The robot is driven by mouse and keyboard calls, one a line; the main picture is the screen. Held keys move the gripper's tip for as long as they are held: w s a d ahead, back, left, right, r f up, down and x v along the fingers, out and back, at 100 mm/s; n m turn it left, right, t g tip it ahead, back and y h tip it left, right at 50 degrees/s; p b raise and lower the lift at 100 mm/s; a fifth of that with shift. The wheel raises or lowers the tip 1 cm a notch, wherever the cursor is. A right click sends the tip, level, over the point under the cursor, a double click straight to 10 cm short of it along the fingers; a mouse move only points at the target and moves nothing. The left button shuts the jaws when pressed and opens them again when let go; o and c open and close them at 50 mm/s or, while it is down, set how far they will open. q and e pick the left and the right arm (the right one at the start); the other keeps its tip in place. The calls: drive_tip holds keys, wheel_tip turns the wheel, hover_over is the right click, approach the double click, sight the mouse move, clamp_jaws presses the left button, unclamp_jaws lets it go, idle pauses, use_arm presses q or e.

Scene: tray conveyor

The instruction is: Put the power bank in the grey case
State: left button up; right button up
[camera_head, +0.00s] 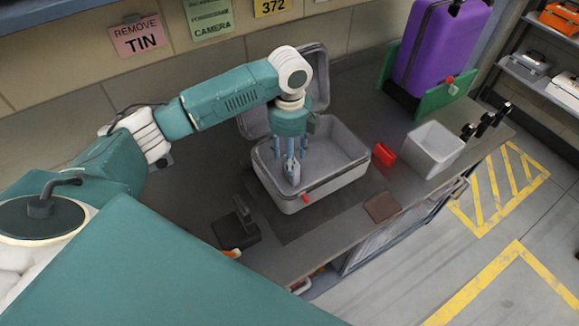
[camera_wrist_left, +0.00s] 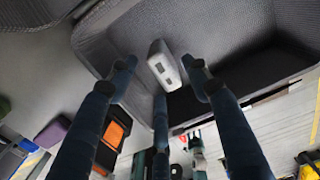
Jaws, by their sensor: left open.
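The grey case (camera_head: 347,186) stands open on the worktop, its lid (camera_head: 320,80) raised at the back. My left gripper (camera_head: 290,152) points down into the case near its front left, fingers spread. The power bank (camera_head: 292,173), a small pale block, is just below the fingertips inside the case outline. In the left wrist view, the power bank (camera_wrist_left: 163,66) shows a pale end with two dark ports. It lies between the spread fingertips of my left gripper (camera_wrist_left: 160,80), with gaps at both sides. Whether it rests on the case floor is hard to tell. My right gripper is out of view.
A red block (camera_head: 385,154) and a pale bin (camera_head: 434,150) stand right of the case. A brown square (camera_head: 381,207) lies near the front edge, and a black device (camera_head: 236,228) is front left. A purple suitcase (camera_head: 437,45) stands at the back right.

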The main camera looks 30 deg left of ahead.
use_arm(q)
wheel_tip(320, 180, up, 6)
drive_tip(key=shift+r+b, duration=0.2)
drive_tip(key=shift+b, duration=0.1)
drive_tip(key=shift+s+f, duration=0.1)
idle(0.4)
